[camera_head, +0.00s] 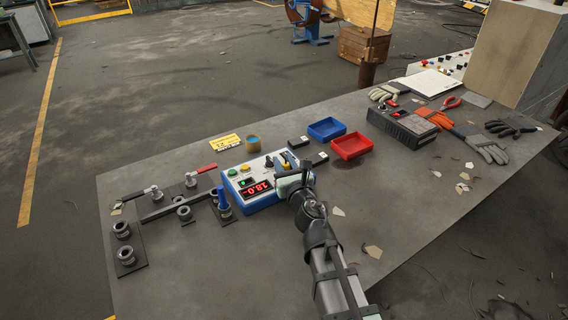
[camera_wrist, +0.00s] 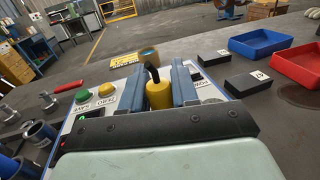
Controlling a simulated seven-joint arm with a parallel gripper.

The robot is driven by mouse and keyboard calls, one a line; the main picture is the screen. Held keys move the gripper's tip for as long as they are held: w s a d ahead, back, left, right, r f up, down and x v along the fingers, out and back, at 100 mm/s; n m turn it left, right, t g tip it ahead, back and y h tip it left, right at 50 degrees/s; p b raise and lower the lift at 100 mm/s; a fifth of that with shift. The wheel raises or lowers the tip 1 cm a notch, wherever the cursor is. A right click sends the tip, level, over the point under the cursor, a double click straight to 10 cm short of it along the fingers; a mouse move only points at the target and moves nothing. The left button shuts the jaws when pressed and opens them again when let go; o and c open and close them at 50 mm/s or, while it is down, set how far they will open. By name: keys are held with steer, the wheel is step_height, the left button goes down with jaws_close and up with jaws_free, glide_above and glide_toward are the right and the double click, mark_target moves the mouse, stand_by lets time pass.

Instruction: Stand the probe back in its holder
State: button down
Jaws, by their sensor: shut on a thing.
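The probe (camera_wrist: 158,96) is a yellow cylinder with a black piece at its top. It sits between the two blue-grey fingers of my gripper (camera_wrist: 157,84), which is shut on it. I cannot make out the holder for certain.
Black blocks (camera_head: 298,142), a blue tray (camera_head: 327,139) and a red tray (camera_head: 352,156) lie right.

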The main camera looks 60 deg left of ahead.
steer(key=c, duration=0.8)
jaws_free()
steer(key=shift+f, duration=0.1)
steer(key=shift+c, duration=0.2)
steer(key=v, duration=0.7)
steer(key=shift+d, duration=0.25)
